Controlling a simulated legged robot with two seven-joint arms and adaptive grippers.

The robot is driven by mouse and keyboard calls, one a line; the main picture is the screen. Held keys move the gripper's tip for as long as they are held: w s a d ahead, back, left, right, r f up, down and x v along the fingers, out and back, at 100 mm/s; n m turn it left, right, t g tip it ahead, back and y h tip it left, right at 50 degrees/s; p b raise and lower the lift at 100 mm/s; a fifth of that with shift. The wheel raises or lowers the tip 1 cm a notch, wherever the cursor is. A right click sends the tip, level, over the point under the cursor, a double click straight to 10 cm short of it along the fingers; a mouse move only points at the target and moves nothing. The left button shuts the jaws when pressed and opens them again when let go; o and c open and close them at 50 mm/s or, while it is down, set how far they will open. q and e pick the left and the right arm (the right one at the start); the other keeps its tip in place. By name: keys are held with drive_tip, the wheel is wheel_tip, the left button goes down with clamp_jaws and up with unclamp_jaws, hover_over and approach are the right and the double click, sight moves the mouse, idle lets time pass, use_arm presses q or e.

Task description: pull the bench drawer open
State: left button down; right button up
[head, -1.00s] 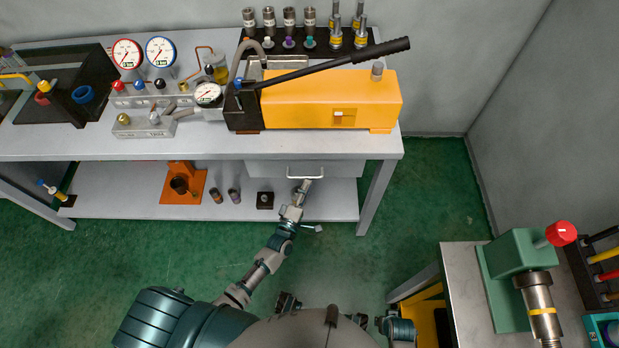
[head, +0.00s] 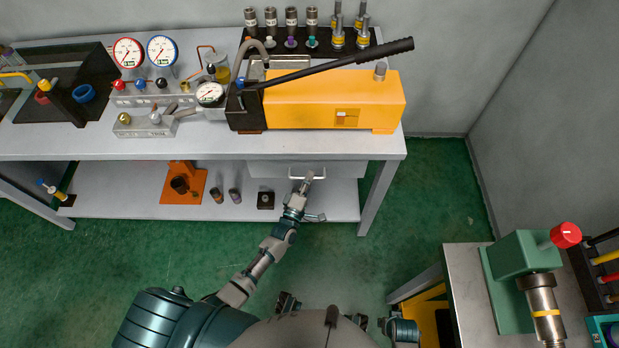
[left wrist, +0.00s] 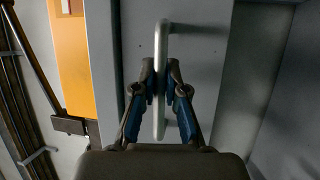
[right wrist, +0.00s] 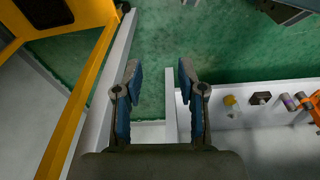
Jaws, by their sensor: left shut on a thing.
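The grey bench drawer (head: 262,170) sits under the right part of the bench top, and its front looks about flush under the edge. Its pale bar handle (head: 292,172) faces me. My left gripper (head: 307,178) is at the handle. In the left wrist view the handle (left wrist: 161,40) runs between the two fingers of the left gripper (left wrist: 160,75), which are shut on its middle, and the drawer front (left wrist: 200,60) lies behind. My right gripper (right wrist: 160,72) is open and empty in the right wrist view, with floor and bench parts beyond it.
The bench top (head: 200,148) carries a yellow pump (head: 330,100) and gauges (head: 162,52). The lower shelf (head: 110,205) holds an orange stand (head: 172,195) and small parts. A side table (head: 465,290) with a green vise (head: 510,280) stands at right. Green floor (head: 340,265) is clear before the bench.

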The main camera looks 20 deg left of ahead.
use_arm(q)
drive_tip(key=shift+s+a+f, duration=0.15)
drive_tip(key=shift+a, duration=0.35)
drive_tip(key=s+d+p, duration=0.2)
drive_tip(key=s+d, duration=0.1)
drive_tip(key=s, duration=0.9)
drive_tip(key=s+d+p, duration=0.3)
drive_tip(key=s+d, duration=0.1)
drive_tip(key=s, duration=0.9)
use_arm(e)
drive_tip(key=s+f, duration=0.6)
drive_tip(key=f, duration=0.5)
drive_tip(key=shift+s, duration=0.4)
use_arm(q)
drive_tip(key=shift+s+d, duration=0.1)
drive_tip(key=c, duration=1.2)
unclamp_jaws()
drive_tip(key=a+v, duration=0.1)
drive_tip(key=v, duration=0.6)
drive_tip(key=shift+s, duration=0.35)
use_arm(e)
drive_tip(key=shift+a+r, duration=0.2)
drive_tip(key=shift+a, duration=0.25)
